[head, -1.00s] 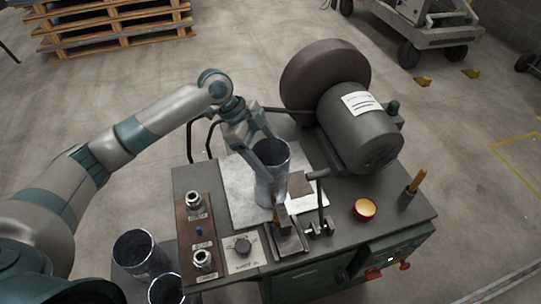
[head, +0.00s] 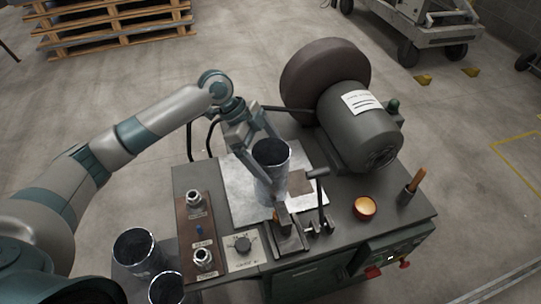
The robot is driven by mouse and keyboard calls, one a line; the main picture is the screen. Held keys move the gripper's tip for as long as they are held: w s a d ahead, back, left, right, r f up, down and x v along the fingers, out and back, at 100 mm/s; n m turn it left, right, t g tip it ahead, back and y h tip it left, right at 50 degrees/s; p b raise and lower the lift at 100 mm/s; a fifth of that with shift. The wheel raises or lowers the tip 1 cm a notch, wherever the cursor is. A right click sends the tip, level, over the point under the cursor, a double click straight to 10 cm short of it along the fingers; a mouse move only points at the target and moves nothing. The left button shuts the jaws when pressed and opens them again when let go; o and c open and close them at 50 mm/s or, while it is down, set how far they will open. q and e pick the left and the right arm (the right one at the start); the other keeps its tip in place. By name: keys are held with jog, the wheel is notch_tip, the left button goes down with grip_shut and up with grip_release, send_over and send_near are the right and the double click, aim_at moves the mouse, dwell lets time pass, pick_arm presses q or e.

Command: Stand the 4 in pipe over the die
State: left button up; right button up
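The grey metal pipe (head: 268,186) stands upright, open end up, on the bench behind a small clamp-like fixture (head: 288,238). Its lower end is partly hidden by the fixture. I cannot see the die itself under or inside the pipe. My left gripper (head: 264,160) reaches down from behind, with one finger on the pipe's left and the other behind its rim. The fingers are spread wider than the pipe, and the left one looks clear of its wall. My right gripper is not in view.
Two more pipes stand at lower left, one (head: 139,252) behind the other (head: 168,289). A large grey motor (head: 358,125) with a dark wheel fills the back right. A lever (head: 320,200), an orange bowl (head: 365,208) and a brush holder (head: 408,195) stand right of the pipe.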

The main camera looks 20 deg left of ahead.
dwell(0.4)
pick_arm(q)
jog(key=b+v, duration=0.4)
jog(key=v, duration=1.3)
jog(key=shift+r, duration=0.15)
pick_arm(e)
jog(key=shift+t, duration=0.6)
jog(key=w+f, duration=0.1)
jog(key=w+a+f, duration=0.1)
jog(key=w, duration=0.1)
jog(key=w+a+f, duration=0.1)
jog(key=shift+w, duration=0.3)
pick_arm(q)
jog(key=shift+w, duration=0.15)
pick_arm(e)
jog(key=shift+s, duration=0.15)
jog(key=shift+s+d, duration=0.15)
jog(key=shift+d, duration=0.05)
